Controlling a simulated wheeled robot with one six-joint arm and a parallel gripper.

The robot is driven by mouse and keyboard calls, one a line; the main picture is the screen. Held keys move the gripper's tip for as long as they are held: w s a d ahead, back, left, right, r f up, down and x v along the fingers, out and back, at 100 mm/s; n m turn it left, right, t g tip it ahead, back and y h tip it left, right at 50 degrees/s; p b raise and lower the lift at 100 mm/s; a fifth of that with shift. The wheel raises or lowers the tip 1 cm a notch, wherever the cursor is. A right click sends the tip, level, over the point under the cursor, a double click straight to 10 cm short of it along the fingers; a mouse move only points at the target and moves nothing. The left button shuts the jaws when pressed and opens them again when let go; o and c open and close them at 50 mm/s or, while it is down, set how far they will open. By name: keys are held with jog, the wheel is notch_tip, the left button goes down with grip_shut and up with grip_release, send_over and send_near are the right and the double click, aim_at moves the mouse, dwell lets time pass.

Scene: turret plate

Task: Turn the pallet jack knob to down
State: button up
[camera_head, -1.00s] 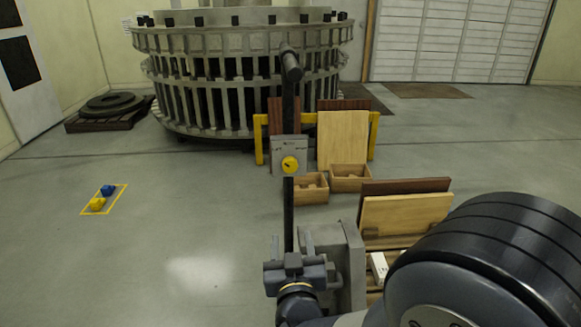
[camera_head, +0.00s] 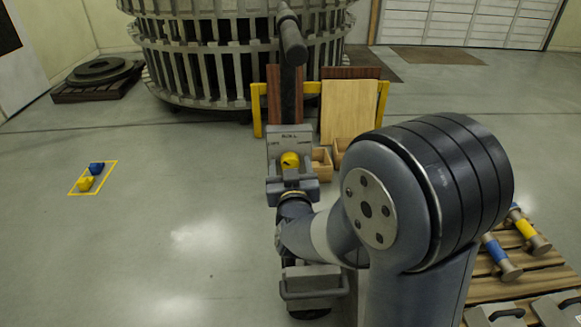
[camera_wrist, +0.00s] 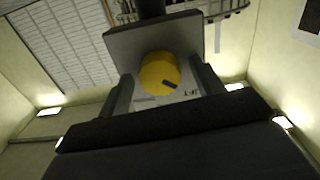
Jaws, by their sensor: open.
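The yellow pallet jack knob (camera_head: 290,160) sits on a grey plate (camera_head: 280,141) with small lettering, below the jack's black handle (camera_head: 291,45). In the wrist view the round knob (camera_wrist: 159,73) has a dark mark on its face. My gripper (camera_head: 291,177) is right in front of the plate, just below the knob in the head view. In the wrist view its two fingers (camera_wrist: 160,92) stand apart, one on each side of the knob, with gaps. It is open and holds nothing. Whether the fingertips reach past the knob's face I cannot tell.
A yellow frame (camera_head: 383,102) with wooden boards (camera_head: 347,111) and wooden boxes stands behind the jack. A pallet (camera_head: 520,262) with tools lies at the right. Blue and yellow blocks (camera_head: 86,182) lie in a floor marking at left.

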jog(key=shift+c, duration=0.4)
jog(key=c, duration=0.9)
jog(key=shift+f+m+b, duration=0.1)
jog(key=shift+m+b, duration=0.3)
jog(key=shift+b, duration=0.1)
jog(key=m+b, duration=1.6)
jog(key=m, duration=0.3)
jog(key=shift+b, duration=0.35)
jog(key=o, duration=1)
